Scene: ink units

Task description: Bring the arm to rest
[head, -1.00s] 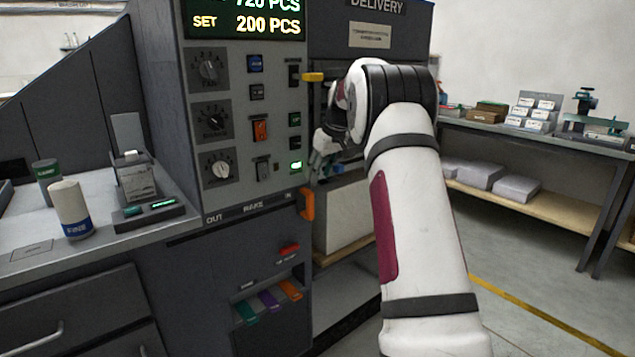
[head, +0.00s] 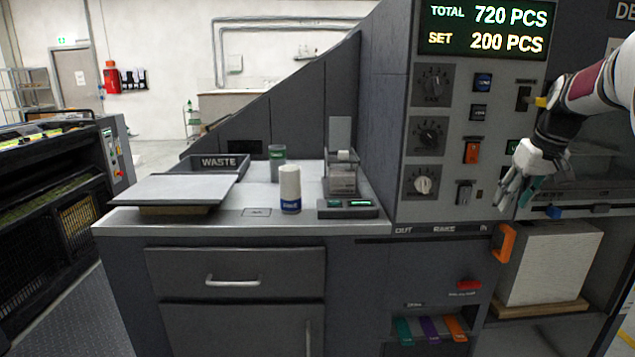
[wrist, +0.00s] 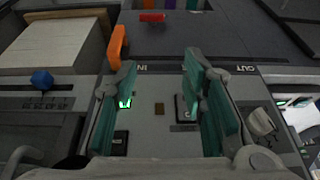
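My gripper (head: 520,190) is at the right of the head view, in front of the right side of the control panel (head: 404,203), with its fingers pointing down and left. My white arm (head: 600,82) enters from the right edge. In the wrist view the two teal-padded fingers of my gripper (wrist: 160,66) stand apart, with nothing held between them. The grey panel face with its switches shows behind them, upside down. I cannot tell whether the fingers touch the panel.
An orange handle (head: 505,243) and a white paper stack (head: 548,265) are below my gripper. A worktop at the left holds a white bottle (head: 290,188), a green-labelled can (head: 277,163), a card holder (head: 343,178) and a waste tray (head: 240,163). Floor shows at far left.

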